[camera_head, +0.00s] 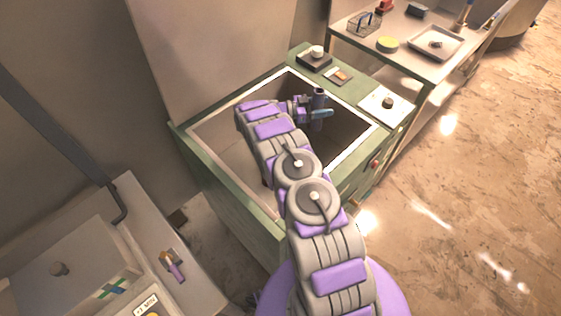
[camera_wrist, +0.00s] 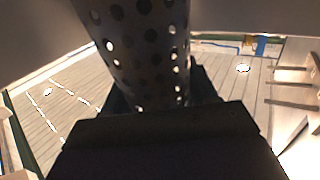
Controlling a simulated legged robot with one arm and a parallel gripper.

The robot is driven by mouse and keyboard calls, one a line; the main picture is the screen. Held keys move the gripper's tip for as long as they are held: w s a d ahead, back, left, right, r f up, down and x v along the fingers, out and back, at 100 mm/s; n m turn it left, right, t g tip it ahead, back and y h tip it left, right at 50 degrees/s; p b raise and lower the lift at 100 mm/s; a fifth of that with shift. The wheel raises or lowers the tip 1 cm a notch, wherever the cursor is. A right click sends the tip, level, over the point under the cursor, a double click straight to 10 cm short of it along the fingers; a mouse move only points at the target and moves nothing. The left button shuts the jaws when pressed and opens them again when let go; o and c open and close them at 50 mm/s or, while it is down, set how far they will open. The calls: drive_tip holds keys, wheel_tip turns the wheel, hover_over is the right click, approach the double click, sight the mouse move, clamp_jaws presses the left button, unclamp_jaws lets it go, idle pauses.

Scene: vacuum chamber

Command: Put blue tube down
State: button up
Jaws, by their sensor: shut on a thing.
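The blue tube (camera_head: 319,97) is a small dark blue-grey upright cylinder at the end of my arm in the head view. In the wrist view the tube (camera_wrist: 143,45) looks dark and perforated, fills the upper middle and leans slightly. My gripper (camera_head: 309,109) is shut on it, over the open top of the green-framed chamber (camera_head: 213,165). In the wrist view my gripper (camera_wrist: 160,112) is a dark shape across the tube's near end. The tube's far end is out of the wrist frame, and I cannot tell its height above the chamber floor.
The chamber's raised lid (camera_head: 220,50) stands behind the opening. Its rim carries a black device with a white knob (camera_head: 315,58) and a white plate with a dark knob (camera_head: 386,104). A side table with a metal tray (camera_head: 436,43) stands at the upper right. Open floor lies right.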

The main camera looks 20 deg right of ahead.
sight(318, 126)
drive_tip(key=shift+s+a+f, duration=0.15)
drive_tip(key=shift+f, duration=0.6)
drive_tip(key=f, duration=0.2)
drive_tip(key=f+b, duration=0.1)
drive_tip(key=f, duration=0.1)
drive_tip(key=f+b, duration=0.1)
drive_tip(key=f, duration=0.1)
drive_tip(key=shift+a, duration=0.25)
wheel_tip(318, 126, down, 3)
drive_tip(key=shift+d+r+b, duration=0.1)
drive_tip(key=shift+d+b, duration=0.05)
drive_tip(key=shift+b, duration=0.45)
drive_tip(key=shift+f, duration=0.25)
drive_tip(key=shift+r, duration=0.15)
drive_tip(key=shift+a, duration=0.25)
drive_tip(key=shift+d+f, duration=0.1)
drive_tip(key=shift+f, duration=0.5)
